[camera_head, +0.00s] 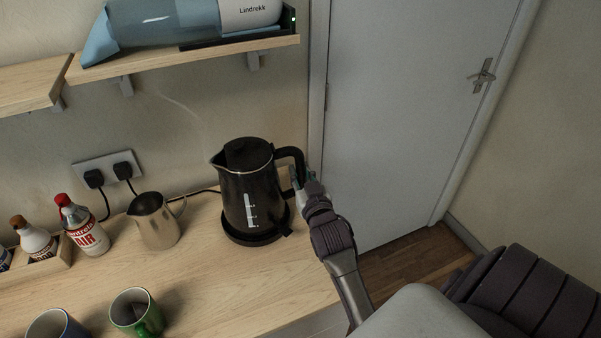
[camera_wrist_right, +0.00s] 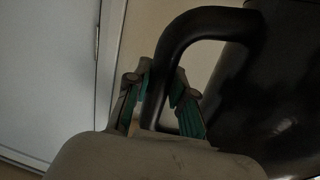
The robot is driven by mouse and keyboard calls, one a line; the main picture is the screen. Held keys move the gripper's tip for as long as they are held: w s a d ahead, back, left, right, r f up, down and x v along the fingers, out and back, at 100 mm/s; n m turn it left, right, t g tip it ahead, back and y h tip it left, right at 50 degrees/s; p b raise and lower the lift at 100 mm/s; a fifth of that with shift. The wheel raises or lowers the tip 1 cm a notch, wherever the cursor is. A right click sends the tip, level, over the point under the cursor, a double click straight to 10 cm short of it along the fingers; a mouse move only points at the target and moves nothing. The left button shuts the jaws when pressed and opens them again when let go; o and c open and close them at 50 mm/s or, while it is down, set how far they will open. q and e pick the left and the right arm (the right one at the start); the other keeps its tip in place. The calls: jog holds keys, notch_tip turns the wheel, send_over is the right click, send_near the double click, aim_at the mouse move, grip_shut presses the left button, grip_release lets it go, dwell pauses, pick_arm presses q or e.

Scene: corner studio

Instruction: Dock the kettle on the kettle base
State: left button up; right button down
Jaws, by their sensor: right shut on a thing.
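The black kettle (camera_head: 247,190) stands upright at the right end of the counter, its spout to the left and its handle to the right. The round black kettle base (camera_head: 254,238) shows directly under it. I cannot tell whether the kettle is fully seated on it. My right gripper (camera_head: 301,179) is shut on the kettle's handle. In the right wrist view the green-padded fingers (camera_wrist_right: 160,90) lie on both sides of the black handle (camera_wrist_right: 171,60), with the kettle body (camera_wrist_right: 265,90) to the right. My left gripper is not in view.
A metal jug (camera_head: 155,222) stands left of the kettle. Bottles (camera_head: 83,228) and two mugs, one green (camera_head: 137,312), are further left and in front. A shelf (camera_head: 180,60) with a handheld vacuum (camera_head: 165,25) hangs above. A door (camera_head: 410,100) is to the right.

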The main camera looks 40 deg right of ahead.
jog(key=shift+a+r+p, duration=0.1)
jog(key=shift+r+p, duration=0.25)
jog(key=shift+p, duration=0.1)
dwell(1.0)
jog(key=shift+f+b, duration=0.45)
jog(key=shift+f, duration=0.3)
dwell(0.4)
